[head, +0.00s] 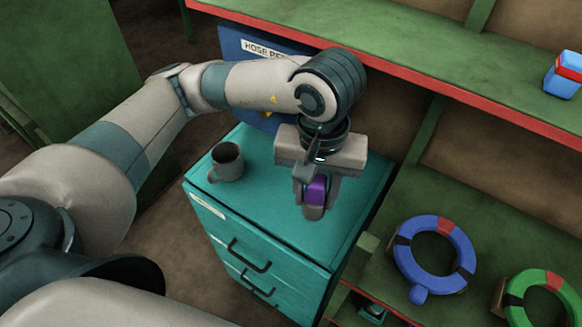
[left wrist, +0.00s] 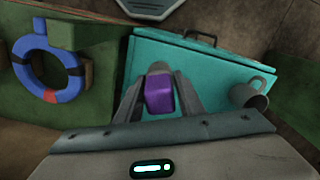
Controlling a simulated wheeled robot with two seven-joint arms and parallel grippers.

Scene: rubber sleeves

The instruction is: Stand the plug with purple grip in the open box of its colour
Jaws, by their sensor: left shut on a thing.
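The plug with purple grip (head: 316,188) is between the fingers of my left gripper (head: 314,198), over the right part of the teal cabinet top (head: 268,196). The gripper points down and is shut on the purple grip. The plug looks roughly upright; I cannot tell whether its lower end touches the top. I see no open purple box in either view. My right gripper is not in view.
A grey mug (head: 227,162) stands on the cabinet's left part. Green shelves with a red edge (head: 400,75) rise behind and to the right. A blue ring (head: 405,262) and a green ring (head: 515,290) are at the lower right. A blue-and-red object (head: 566,76) is on the upper shelf.

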